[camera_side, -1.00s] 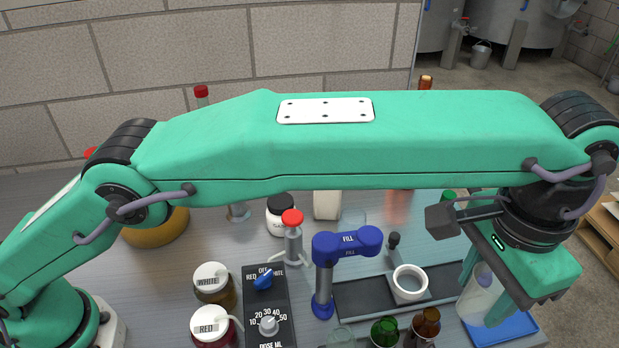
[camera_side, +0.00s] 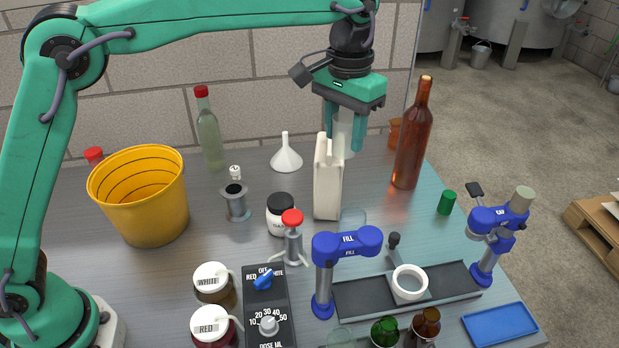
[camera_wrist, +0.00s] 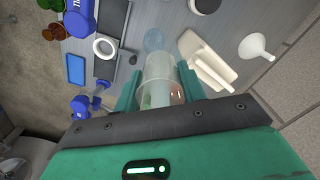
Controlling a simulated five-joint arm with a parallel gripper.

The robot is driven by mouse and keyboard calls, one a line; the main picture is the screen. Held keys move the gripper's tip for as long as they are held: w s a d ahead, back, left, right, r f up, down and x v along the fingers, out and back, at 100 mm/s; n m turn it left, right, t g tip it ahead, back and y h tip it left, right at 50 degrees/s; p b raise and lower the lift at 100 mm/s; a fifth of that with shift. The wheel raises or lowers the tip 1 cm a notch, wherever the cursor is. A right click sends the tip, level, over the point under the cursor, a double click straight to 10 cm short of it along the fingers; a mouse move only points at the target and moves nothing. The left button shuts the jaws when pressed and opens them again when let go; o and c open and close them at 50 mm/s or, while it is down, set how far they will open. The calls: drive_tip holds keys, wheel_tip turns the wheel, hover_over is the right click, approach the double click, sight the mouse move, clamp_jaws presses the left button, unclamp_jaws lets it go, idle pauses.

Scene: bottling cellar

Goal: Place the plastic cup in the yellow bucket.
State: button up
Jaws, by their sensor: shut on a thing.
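The clear plastic cup (camera_side: 344,132) is between the fingers of my gripper (camera_side: 344,142), above the back of the bench. In the side view, part of it is hidden by a finger and the cream container. The wrist view also shows the cup (camera_wrist: 160,90) upright to the camera between the two green fingers of my gripper (camera_wrist: 159,80), which are shut on it. The yellow bucket (camera_side: 150,216) stands at the back left of the bench, well left of my gripper. Its open mouth faces up. The bucket is not seen in the wrist view.
A cream container (camera_side: 328,190) stands close to my gripper. A tall brown bottle (camera_side: 411,140) is just right. The blue tray (camera_side: 500,324) is bare.

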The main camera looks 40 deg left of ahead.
sight(139, 166)
drive_tip(key=a+n, duration=0.4)
drive_tip(key=a, duration=1.4)
drive_tip(key=s+a+f+n, duration=0.1)
drive_tip(key=s+a+n, duration=0.1)
drive_tip(key=s+a, duration=0.45)
drive_tip(key=s+a+n, duration=0.2)
drive_tip(key=s+a, duration=0.1)
drive_tip(key=a, duration=0.6)
drive_tip(key=s+a+f+n, duration=0.2)
drive_tip(key=s+a+n, duration=0.1)
drive_tip(key=s+a, duration=0.45)
drive_tip(key=f, duration=1.1)
drive_tip(key=shift+s+d, duration=0.25)
drive_tip(key=shift+f, duration=0.15)
drive_tip(key=shift+f, duration=4.9)
drive_tip(key=shift+f, duration=0.1)
